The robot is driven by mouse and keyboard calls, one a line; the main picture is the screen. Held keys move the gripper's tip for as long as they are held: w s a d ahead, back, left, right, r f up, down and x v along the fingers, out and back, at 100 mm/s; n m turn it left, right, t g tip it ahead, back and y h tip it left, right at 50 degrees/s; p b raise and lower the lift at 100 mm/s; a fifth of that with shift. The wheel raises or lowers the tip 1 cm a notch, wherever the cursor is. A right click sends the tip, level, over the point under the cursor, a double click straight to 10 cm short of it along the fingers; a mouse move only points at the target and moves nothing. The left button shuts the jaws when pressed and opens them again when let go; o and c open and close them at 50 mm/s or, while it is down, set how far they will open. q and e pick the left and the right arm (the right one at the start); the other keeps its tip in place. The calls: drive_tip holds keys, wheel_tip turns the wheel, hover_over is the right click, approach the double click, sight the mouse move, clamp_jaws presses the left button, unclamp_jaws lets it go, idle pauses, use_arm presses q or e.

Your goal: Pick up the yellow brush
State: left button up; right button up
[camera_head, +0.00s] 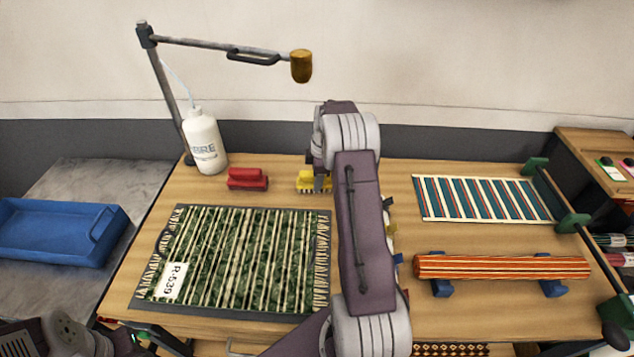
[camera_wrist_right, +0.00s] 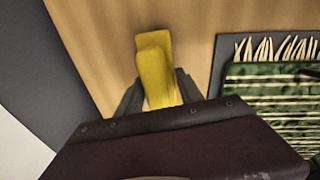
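The yellow brush (camera_head: 306,181) lies near the back middle of the table, partly hidden by my right gripper (camera_head: 322,184). In the right wrist view the brush (camera_wrist_right: 154,66) sits between the two grey fingers of my right gripper (camera_wrist_right: 158,90), one on each side and close to it. I cannot tell whether the fingers press on the brush or leave a small gap. Its lower part in that view is hidden by the gripper body. Part of my left arm shows at the lower left of the head view, but its fingers are not clear.
A red brush (camera_head: 248,180) and a white bottle (camera_head: 204,142) stand left of the yellow brush. A green striped rug (camera_head: 240,258) lies in front. A rolled rug (camera_head: 500,267) and a teal striped piece (camera_head: 480,198) are at the right. A blue tray (camera_head: 60,232) stands far left.

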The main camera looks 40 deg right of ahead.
clamp_jaws()
drive_tip(key=shift+r, duration=0.25)
wheel_tip(320, 180, up, 4)
drive_tip(key=shift+w+f, duration=0.1)
drive_tip(key=s+r+b, duration=0.2)
drive_tip(key=s+r, duration=0.4)
drive_tip(key=s, duration=0.5)
drive_tip(key=shift+s+a+r, duration=0.2)
drive_tip(key=shift+s+r, duration=0.15)
drive_tip(key=shift+s, duration=0.05)
